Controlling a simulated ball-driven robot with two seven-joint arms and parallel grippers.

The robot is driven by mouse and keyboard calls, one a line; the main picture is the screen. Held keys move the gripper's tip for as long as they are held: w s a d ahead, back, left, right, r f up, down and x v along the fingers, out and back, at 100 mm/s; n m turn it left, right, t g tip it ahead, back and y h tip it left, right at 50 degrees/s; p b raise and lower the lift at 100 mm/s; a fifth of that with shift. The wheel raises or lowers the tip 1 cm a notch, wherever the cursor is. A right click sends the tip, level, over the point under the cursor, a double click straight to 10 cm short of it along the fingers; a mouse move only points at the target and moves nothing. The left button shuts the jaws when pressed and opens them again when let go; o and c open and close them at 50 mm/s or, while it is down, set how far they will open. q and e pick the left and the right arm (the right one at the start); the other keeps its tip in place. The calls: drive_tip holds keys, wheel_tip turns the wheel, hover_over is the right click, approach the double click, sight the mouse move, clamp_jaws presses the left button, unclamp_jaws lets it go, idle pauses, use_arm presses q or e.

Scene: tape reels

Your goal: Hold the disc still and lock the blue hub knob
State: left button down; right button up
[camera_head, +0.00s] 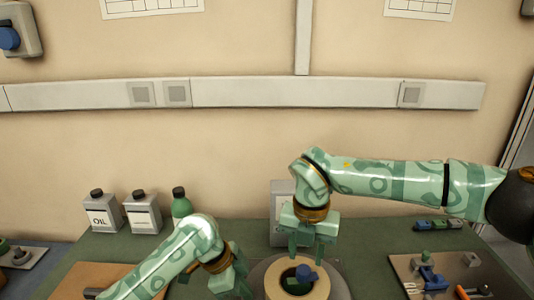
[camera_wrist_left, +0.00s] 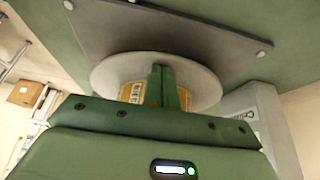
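The disc (camera_head: 338,284) lies at the bottom centre of the head view, cut off by the frame. My right gripper (camera_head: 308,254) points down above the knob, open, fingers apart. I cannot tell whether it touches the knob. My left gripper (camera_head: 236,287) is low at the disc's left side. In the left wrist view its fingers (camera_wrist_left: 168,85) are close together in front of the grey disc (camera_wrist_left: 110,75). Whether the rim is between them is hidden.
An oil container (camera_head: 102,215), a second pale container (camera_head: 143,214) and a green bottle (camera_head: 181,205) stand at the back left. A grey box (camera_head: 281,200) stands behind the disc. A tool board (camera_head: 450,265) lies at the right. The green table between is clear.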

use_arm(q)
drive_tip(key=shift+s+a+f, duration=0.1)
drive_tip(key=shift+s+f, duration=0.05)
drive_tip(key=shift+f, duration=0.25)
use_arm(e)
drive_tip(key=shift+r, duration=0.1)
use_arm(q)
wheel_tip(320, 180, up, 7)
drive_tip(key=p, duration=0.7)
drive_tip(key=shift+f, duration=0.1)
use_arm(e)
wheel_tip(320, 180, up, 9)
drive_tip(key=shift+s, duration=0.25)
use_arm(q)
drive_tip(key=shift+w+f, duration=0.15)
drive_tip(key=shift+w, duration=0.05)
